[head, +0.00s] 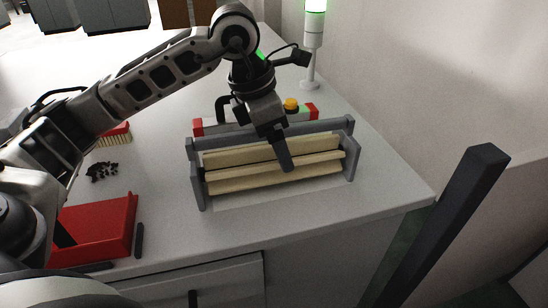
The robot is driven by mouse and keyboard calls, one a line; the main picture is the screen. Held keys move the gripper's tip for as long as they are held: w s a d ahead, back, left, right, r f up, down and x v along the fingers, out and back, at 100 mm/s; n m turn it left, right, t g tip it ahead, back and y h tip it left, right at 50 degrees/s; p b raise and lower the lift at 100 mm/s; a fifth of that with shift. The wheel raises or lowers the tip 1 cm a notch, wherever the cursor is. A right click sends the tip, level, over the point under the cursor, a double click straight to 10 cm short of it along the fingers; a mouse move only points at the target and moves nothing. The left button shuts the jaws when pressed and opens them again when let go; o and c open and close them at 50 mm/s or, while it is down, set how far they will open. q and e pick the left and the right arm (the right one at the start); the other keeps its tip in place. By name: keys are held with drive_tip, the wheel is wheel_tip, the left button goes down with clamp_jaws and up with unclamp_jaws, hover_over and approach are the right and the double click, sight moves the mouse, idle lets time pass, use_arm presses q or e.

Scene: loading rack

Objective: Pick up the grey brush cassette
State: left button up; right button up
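The grey brush cassette (198,188) stands on the light worktop near its front edge. It has grey end plates, a grey bar along the back and long cream brush strips (240,177) between the ends. My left gripper (284,158) comes down from above over the middle of the cassette. A dark finger overlaps the cream strips. Its other finger is not clearly seen, so I cannot tell whether it grips anything or touches the strips. My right gripper is not in view.
Behind the cassette is a red-ended device with a yellow button (291,104). A signal light (313,40) with a green top stands at the back. A red dustpan (97,230), brush (116,135) and dark debris (102,171) lie left. A dark post (440,230) rises right.

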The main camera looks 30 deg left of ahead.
use_arm(q)
drive_tip(key=shift+w+d+f, duration=0.1)
drive_tip(key=shift+f, duration=0.3)
drive_tip(key=c, duration=1.2)
drive_tip(key=shift+c, duration=1.2)
drive_tip(key=shift+r, duration=0.15)
